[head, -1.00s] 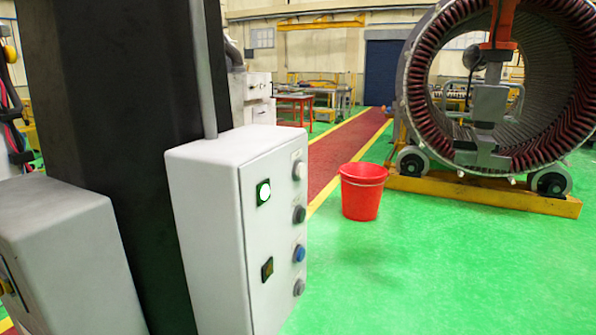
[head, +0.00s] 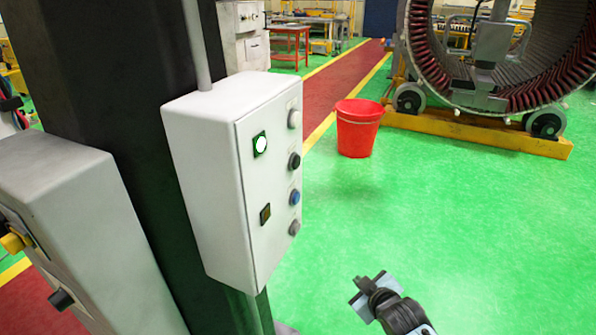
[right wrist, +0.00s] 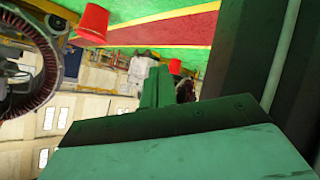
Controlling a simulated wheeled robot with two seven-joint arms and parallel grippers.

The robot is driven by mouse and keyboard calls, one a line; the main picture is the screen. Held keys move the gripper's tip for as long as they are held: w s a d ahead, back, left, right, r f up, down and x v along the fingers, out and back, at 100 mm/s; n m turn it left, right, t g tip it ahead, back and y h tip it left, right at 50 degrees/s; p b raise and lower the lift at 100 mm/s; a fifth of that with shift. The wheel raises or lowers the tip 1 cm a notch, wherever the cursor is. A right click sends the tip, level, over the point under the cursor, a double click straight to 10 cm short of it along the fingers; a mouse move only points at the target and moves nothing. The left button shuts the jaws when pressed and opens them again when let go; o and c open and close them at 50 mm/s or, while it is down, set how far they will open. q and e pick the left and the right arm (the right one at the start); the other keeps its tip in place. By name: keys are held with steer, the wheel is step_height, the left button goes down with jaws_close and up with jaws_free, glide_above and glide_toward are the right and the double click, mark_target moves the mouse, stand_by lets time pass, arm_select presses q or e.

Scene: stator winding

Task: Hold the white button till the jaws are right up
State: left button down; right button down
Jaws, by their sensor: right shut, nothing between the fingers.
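A light grey control box (head: 205,180) is fixed to a dark column in the head view. Its right edge carries a column of buttons: a white button (head: 294,118) on top, a black one (head: 294,161), a blue one (head: 295,197) and a grey one (head: 294,228). My right gripper (head: 366,287) is low in the head view, shut and empty, right of and below the box and apart from the buttons. My left gripper is not in view. I cannot make out which part of the scene is the jaws.
A lit white lamp (head: 260,144) and a dark lamp (head: 265,214) are on the box front. A red bucket (head: 358,130) stands on the green floor; it also shows in the right wrist view (right wrist: 92,22). A stator (head: 505,55) stands on a yellow base.

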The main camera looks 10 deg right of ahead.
mark_target(296, 120)
steer(key=a+r+n+t+y+p, duration=0.1)
steer(key=a+r+n+t, duration=0.1)
steer(key=r, duration=1.8)
steer(key=a+r+n+t+y+p, duration=0.1)
steer(key=r+t, duration=0.4)
steer(key=r, duration=1.5)
steer(key=shift+s+a+r+n+p, duration=0.2)
steer(key=shift+a+r+n+p, duration=0.1)
steer(key=shift+a+n+p, duration=0.5)
steer(key=shift+d, duration=0.1)
steer(key=w+a+b, duration=0.1)
steer(key=w+a, duration=0.4)
steer(key=a, duration=0.2)
steer(key=shift+a, duration=0.15)
steer(key=shift+w, duration=0.1)
